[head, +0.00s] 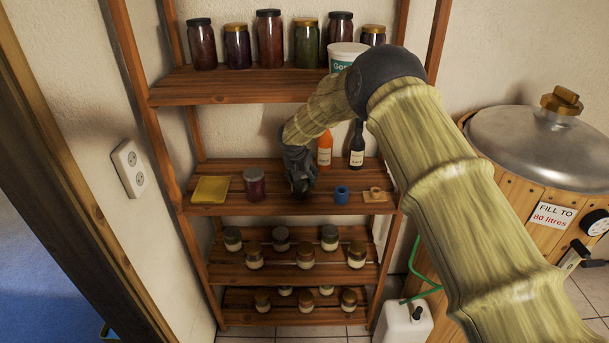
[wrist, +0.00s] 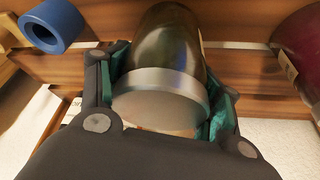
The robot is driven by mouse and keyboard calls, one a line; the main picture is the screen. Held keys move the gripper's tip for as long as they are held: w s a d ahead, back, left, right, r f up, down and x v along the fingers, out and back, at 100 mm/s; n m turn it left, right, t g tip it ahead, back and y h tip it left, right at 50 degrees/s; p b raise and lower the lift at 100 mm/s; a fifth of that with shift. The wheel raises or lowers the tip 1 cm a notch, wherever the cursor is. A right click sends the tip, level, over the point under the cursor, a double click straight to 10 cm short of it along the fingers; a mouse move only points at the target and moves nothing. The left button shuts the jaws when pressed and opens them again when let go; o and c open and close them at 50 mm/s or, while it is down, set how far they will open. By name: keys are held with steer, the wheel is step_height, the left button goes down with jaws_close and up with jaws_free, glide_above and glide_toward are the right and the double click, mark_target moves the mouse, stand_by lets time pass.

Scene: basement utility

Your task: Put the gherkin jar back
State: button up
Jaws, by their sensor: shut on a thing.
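A jar with dark green contents and a grey lid (wrist: 165,90), which looks like the gherkin jar, is between my fingers in the wrist view. No label on it can be read. My gripper (wrist: 160,95) is shut on it near the lid, with green pads on both sides. In the head view my gripper (head: 301,185) is at the middle shelf (head: 235,209), between a dark red jar (head: 254,184) and a blue ring (head: 341,195). The held jar is mostly hidden there. I cannot tell whether it touches the shelf.
The top shelf (head: 235,88) holds several jars and a white tub (head: 346,55). A yellow item (head: 210,189) lies at the middle shelf's left. An orange bottle (head: 324,151) and a dark bottle (head: 357,146) stand behind. Small jars fill the lower shelves. A lidded wooden vat (head: 485,195) stands right.

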steer(key=shift+f, duration=0.25)
steer(key=shift+f, duration=0.2)
steer(key=o, duration=1.3)
steer(key=shift+r, duration=0.1)
